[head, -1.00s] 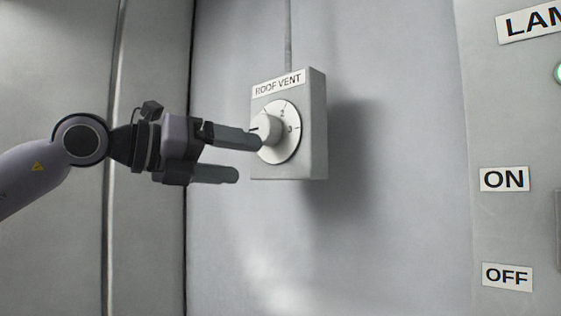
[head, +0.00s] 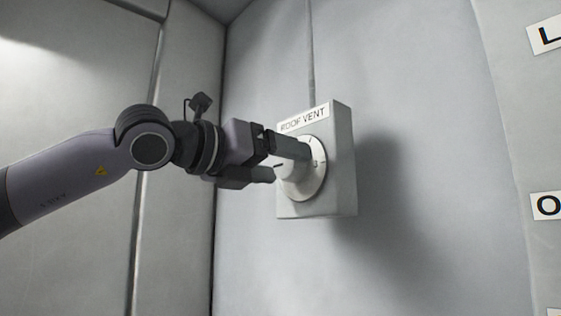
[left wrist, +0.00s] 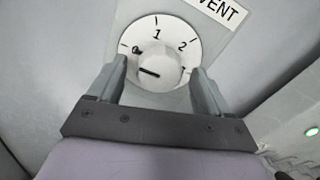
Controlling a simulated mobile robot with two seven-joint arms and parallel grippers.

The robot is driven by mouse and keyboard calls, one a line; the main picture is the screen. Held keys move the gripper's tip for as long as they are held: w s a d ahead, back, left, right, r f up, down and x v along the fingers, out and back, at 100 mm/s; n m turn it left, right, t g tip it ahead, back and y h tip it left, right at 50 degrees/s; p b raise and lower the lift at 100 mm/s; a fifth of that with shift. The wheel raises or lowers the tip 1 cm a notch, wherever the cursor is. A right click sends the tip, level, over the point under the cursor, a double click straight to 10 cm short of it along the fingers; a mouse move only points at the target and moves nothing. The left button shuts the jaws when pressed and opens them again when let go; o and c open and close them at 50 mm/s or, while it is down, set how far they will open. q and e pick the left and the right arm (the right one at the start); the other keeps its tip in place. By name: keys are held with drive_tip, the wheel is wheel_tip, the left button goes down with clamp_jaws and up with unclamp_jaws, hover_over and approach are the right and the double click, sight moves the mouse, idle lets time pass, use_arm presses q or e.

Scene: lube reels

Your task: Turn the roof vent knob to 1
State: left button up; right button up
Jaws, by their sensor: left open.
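The roof vent box (head: 342,180) is a grey wall box with a "ROOF VENT" label (head: 304,118). Its round white knob (head: 296,186) sits on a white dial, partly hidden by my fingers in the head view. In the left wrist view the knob (left wrist: 165,68) has a dark pointer line directed left, close to the 0 side, away from 1. The numerals 1 and 2 show above it. My left gripper (head: 290,164) is open, with one finger on each side of the knob; contact cannot be told. My right gripper is not in view.
A thin conduit (head: 311,65) runs up the wall from the box. Cut-off labels (head: 547,206) show at the right edge. The wall around and below the box is clear. A green light (left wrist: 311,132) shows in the left wrist view.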

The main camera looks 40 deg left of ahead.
use_arm(q)
drive_tip(key=shift+w, duration=0.35)
drive_tip(key=c, duration=1)
drive_tip(key=shift+c, duration=0.2)
drive_tip(key=shift+m, duration=0.4)
drive_tip(key=m, duration=1)
drive_tip(key=shift+m+p, duration=0.35)
drive_tip(key=shift+m, duration=0.05)
drive_tip(key=o, duration=1)
